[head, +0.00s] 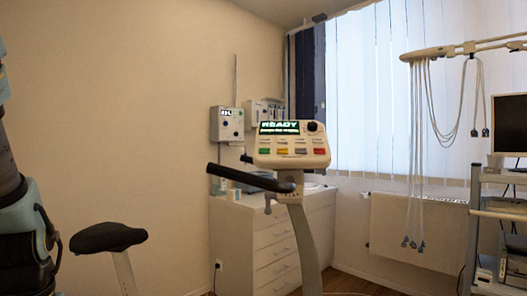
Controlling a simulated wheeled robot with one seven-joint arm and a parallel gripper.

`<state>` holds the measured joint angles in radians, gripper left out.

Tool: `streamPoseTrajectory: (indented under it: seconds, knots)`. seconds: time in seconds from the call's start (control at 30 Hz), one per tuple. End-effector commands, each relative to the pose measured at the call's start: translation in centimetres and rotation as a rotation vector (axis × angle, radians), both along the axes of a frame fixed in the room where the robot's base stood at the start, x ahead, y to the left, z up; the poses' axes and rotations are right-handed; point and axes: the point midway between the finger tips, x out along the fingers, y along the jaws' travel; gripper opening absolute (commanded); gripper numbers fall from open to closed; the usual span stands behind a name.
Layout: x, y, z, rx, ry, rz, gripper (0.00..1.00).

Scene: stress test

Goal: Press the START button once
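The exercise bike's console (291,144) stands near the middle of the head view, on top of a pale column. Its lit display (279,127) reads READY, with a smaller line under it that I cannot read clearly. Below the display is a row of coloured buttons: a green one (264,151) at the left, a yellow one (282,151), a greyish-orange one (300,151) and a red one (319,150) at the right. Their labels are too small to read, so I cannot tell which says START. A dark round knob (313,126) sits at the upper right. My gripper is not in view.
The bike's black handlebar (236,176) juts left below the console, and its saddle (107,237) stands at lower left. A white drawer cabinet (262,245) is behind. Cables hang from a boom (465,48) at right, above an equipment rack (476,220).

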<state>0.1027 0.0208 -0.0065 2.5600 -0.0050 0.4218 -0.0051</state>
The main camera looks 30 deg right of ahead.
Motion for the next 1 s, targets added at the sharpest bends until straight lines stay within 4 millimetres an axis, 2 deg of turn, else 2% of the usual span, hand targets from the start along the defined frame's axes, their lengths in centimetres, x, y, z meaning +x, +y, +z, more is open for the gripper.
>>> streamPoseTrajectory:
  seconds: [0.03,0.1,0.13,1.0]
  knots:
    - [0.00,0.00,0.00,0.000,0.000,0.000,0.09]
    - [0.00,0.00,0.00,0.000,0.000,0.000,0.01]
    - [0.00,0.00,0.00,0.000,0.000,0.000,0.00]
    - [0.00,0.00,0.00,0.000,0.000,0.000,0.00]
